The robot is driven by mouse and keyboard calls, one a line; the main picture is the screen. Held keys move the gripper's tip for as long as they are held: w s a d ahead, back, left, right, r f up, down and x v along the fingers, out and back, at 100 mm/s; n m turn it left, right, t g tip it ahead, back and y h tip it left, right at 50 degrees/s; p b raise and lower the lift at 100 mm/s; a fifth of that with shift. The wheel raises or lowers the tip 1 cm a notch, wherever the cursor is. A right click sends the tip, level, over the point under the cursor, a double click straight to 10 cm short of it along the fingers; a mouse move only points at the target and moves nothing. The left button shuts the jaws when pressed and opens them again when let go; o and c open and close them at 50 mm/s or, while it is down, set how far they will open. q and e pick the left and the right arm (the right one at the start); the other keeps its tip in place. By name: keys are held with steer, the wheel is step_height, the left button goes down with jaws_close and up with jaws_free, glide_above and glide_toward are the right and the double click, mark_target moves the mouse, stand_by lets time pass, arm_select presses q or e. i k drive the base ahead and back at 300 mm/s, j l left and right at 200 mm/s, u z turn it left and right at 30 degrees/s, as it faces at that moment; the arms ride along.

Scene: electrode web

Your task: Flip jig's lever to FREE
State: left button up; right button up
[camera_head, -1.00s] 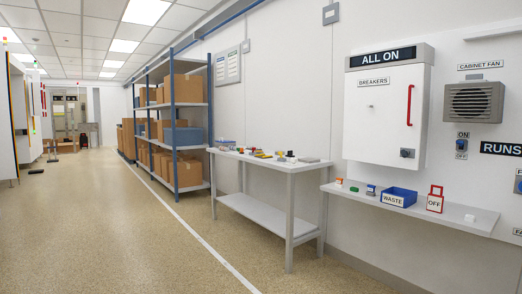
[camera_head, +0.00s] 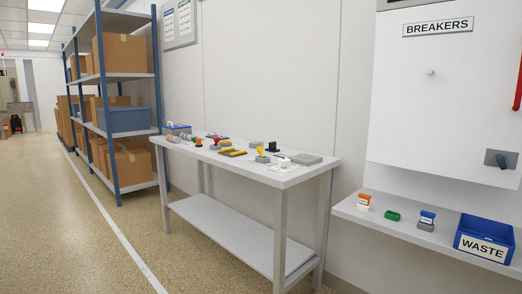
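No jig with a FREE marking can be made out from here. A grey-white table (camera_head: 225,167) against the wall carries several small items, too small to identify surely. Among them are a yellow-topped piece (camera_head: 261,152), a red-topped piece (camera_head: 216,142), a black-topped piece (camera_head: 272,147) and a flat grey block (camera_head: 306,159). Whether one of them is the jig's lever I cannot tell. Neither of my grippers shows in the head view.
A shelf rack (camera_head: 154,90) with cardboard boxes stands left of the table. On the right, a wall shelf (camera_head: 383,232) holds a blue WASTE bin (camera_head: 484,239) below a BREAKERS cabinet (camera_head: 440,100). The floor (camera_head: 60,230) at the left is clear.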

mark_target(259, 149)
steer(key=i+l+u, duration=0.2)
steer(key=i, duration=0.35)
steer(key=i+l+u, duration=0.1)
steer(key=i+u, duration=0.15)
steer(key=i, duration=0.35)
steer(key=i+l+u, duration=0.2)
steer(key=i+l, duration=0.15)
steer(key=i, duration=0.15)
steer(key=i+l+u, duration=0.25)
steer(key=i+l, duration=0.15)
steer(key=i, duration=0.15)
